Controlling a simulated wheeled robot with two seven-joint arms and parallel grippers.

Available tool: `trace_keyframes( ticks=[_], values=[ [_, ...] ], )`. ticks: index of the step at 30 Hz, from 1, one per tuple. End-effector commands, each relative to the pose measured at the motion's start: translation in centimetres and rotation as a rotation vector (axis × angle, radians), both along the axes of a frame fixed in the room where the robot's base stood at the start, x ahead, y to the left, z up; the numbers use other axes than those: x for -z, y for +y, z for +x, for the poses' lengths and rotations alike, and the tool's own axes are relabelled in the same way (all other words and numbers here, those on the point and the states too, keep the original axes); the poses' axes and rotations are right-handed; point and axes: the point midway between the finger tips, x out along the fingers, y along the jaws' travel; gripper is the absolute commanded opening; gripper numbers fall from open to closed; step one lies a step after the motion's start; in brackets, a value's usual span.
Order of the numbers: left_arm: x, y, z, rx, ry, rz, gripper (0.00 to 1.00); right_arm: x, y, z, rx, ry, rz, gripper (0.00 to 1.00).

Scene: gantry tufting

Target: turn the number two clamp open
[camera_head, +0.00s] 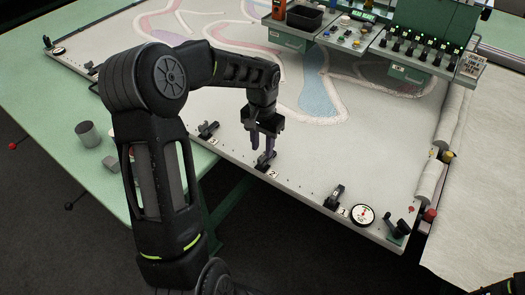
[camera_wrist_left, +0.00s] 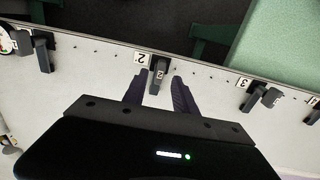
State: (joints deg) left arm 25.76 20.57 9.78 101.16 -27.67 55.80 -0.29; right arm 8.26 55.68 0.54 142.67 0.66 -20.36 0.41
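The number two clamp (camera_head: 265,163) is a small dark lever on the frame's front rail, beside a white label (camera_head: 273,173) marked 2. In the left wrist view the clamp (camera_wrist_left: 157,72) stands upright in the picture, near the label (camera_wrist_left: 142,58). My left gripper (camera_head: 262,143) is open and points down at the clamp. In the wrist view its two fingers (camera_wrist_left: 159,92) lie on either side of the lever, with a gap on both sides. I cannot tell how far down the fingers reach around it.
The number three clamp (camera_head: 208,129) and number one clamp (camera_head: 335,197) sit along the same rail. A round dial (camera_head: 363,215) and a crank (camera_head: 398,228) are at the right corner. A green control console (camera_head: 420,40) stands at the back. A grey cup (camera_head: 88,134) stands left.

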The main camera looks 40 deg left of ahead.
Motion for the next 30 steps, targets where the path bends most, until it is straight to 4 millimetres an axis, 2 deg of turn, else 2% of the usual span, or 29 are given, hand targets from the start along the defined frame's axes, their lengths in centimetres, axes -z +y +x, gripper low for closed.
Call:
trace_keyframes(
  ticks=[3, 7, 17, 27, 30],
  values=[
    [1.7, 0.0, -0.1, 0.0, 0.003, -0.001, 0.34, -0.5, 0.0, 0.0, 0.001, 0.001, -0.001, 0.39],
    [3.0, 0.0, -0.1, 0.0, 0.002, 0.0, 0.34, -0.7, -0.1, 0.0, 0.0, 0.003, -0.002, 0.39],
    [3.4, 0.0, 0.0, 0.0, -0.001, 0.0, 0.33, -0.6, -0.1, 0.0, 0.0, 0.003, -0.003, 0.39],
    [3.3, 0.0, 0.0, 0.0, -0.001, 0.0, 0.05, -0.7, -0.1, 0.0, 0.0, 0.003, -0.002, 0.39],
    [3.3, 0.0, 0.0, 0.0, -0.001, 0.0, 0.0, -0.7, -0.1, 0.0, 0.0, 0.003, -0.002, 0.39]
  ],
)
